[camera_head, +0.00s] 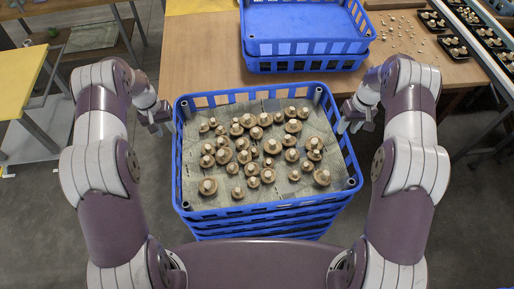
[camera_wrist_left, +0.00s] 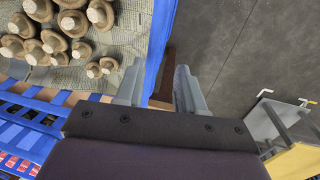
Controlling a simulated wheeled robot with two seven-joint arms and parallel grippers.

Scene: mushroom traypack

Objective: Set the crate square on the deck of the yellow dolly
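A blue crate (camera_head: 268,208) with a grey-green liner and many brown mushrooms sits in front of me, on top of a stack of similar blue crates. My left gripper (camera_head: 160,122) is at its left wall. In the left wrist view, the left gripper (camera_wrist_left: 158,78) has its fingers apart, with the crate's blue wall (camera_wrist_left: 156,40) showing between them; contact is unclear. My right gripper (camera_head: 356,122) is at the crate's right wall, its fingers apparently apart. A yellow deck on a grey frame (camera_head: 20,75), possibly the dolly, stands at left; it also shows in the left wrist view (camera_wrist_left: 300,160).
A wooden table (camera_head: 195,62) lies behind the crate, with empty blue crates (camera_head: 305,47) stacked on it. Loose mushrooms and black trays (camera_head: 452,47) are at the far right. Grey floor (camera_head: 140,190) is open to the left.

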